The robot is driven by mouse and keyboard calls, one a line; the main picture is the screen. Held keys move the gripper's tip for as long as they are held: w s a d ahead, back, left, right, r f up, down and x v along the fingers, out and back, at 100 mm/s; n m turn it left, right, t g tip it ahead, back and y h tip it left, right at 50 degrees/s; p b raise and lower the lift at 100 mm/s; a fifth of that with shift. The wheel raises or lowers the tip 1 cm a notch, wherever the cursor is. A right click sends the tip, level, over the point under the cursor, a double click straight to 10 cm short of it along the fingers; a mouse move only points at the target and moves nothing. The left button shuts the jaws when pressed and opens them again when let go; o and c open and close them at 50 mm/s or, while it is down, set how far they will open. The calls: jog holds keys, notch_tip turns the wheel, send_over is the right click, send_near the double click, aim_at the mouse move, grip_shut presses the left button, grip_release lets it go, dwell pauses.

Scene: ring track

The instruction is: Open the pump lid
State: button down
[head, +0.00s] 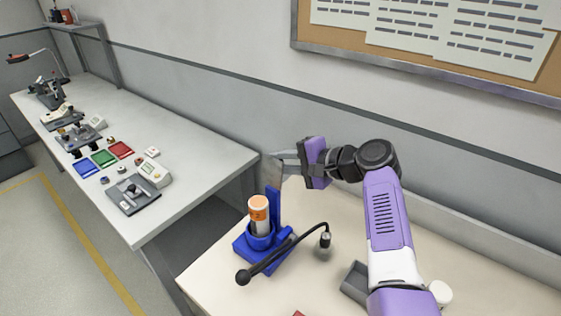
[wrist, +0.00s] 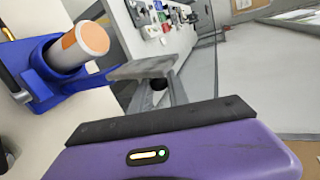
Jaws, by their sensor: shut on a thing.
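The blue pump (head: 262,255) stands on the near bench, and it also shows at the left of the wrist view (wrist: 40,80). A white cylinder with an orange band (head: 259,213) stands in its round cup; it also shows in the wrist view (wrist: 86,40). A blue upright panel (head: 273,203) at the back of the pump looks like the lid, standing raised. My gripper (head: 276,170) is at its top end, above and behind the cup. The grey fingers (wrist: 150,72) are closed; what lies between them is mostly hidden.
A black curved rod with a ball end (head: 243,276) crosses in front of the pump. A small silver-and-black piece (head: 325,240) is at its other end. A grey tray (head: 356,280) lies to the right. The wall is close behind; another long bench (head: 190,165) stands left.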

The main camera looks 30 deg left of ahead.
jog(key=shift+w+f+m, duration=0.1)
jog(key=shift+w+m, duration=0.15)
jog(key=shift+m, duration=0.05)
dwell(0.4)
jog(key=c, duration=1.3)
grip_release()
jog(key=shift+d, duration=0.15)
jog(key=v, duration=0.7)
jog(key=shift+d+b, duration=0.2)
jog(key=shift+b, duration=0.25)
